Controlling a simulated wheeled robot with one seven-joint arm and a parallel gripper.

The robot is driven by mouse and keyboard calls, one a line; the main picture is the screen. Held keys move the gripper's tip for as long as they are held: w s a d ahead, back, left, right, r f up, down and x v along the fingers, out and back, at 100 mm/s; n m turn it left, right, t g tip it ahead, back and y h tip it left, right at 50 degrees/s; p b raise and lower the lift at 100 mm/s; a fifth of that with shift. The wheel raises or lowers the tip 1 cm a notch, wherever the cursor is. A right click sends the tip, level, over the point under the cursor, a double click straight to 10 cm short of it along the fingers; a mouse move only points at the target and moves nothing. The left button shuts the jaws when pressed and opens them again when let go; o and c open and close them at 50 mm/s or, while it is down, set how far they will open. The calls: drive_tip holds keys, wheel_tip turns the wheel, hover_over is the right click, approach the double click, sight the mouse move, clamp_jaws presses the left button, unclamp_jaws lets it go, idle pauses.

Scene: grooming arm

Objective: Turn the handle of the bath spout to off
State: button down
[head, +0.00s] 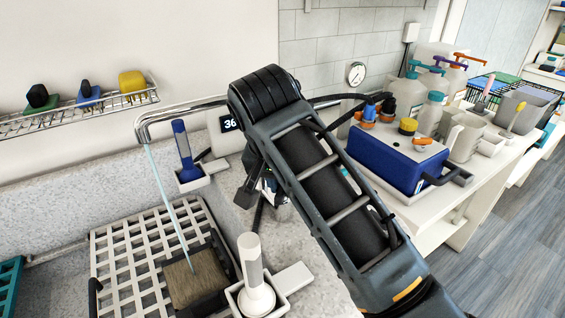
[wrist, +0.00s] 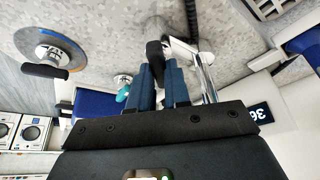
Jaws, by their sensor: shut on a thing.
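The chrome bath spout (head: 180,108) runs along the wall in the head view. A pale stream of water (head: 168,200) falls from its end onto a brown block (head: 195,278) in the basin. In the wrist view a chrome pipe (wrist: 208,82) stands beside my fingers. My gripper (wrist: 158,76) has its two blue fingers shut on the black handle (wrist: 153,50), which shows at their tips. In the head view my gripper is mostly hidden behind my arm, and the handle cannot be made out there.
A white grate (head: 125,255) lies in the basin. Brush holders (head: 192,178) stand near it, left of my arm. A blue box (head: 395,160) and several bottles (head: 408,95) crowd the counter at right. A display (head: 230,123) stands behind my arm. A wire shelf (head: 75,117) hangs at left.

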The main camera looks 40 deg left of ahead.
drive_tip(key=m+h+p, duration=0.1)
drive_tip(key=m+p, duration=0.2)
drive_tip(key=m, duration=0.1)
drive_tip(key=shift+a+r+h+p, duration=0.15)
drive_tip(key=shift+h+p, duration=0.2)
drive_tip(key=shift+h, duration=0.05)
drive_tip(key=shift+m+h+p, duration=0.4)
drive_tip(key=shift+m+h, duration=0.4)
drive_tip(key=shift+m, duration=1.7)
drive_tip(key=shift+w, duration=0.1)
drive_tip(key=c, duration=1.1)
unclamp_jaws()
drive_tip(key=shift+a, duration=0.1)
drive_tip(key=v, duration=0.7)
drive_tip(key=shift+r, duration=0.15)
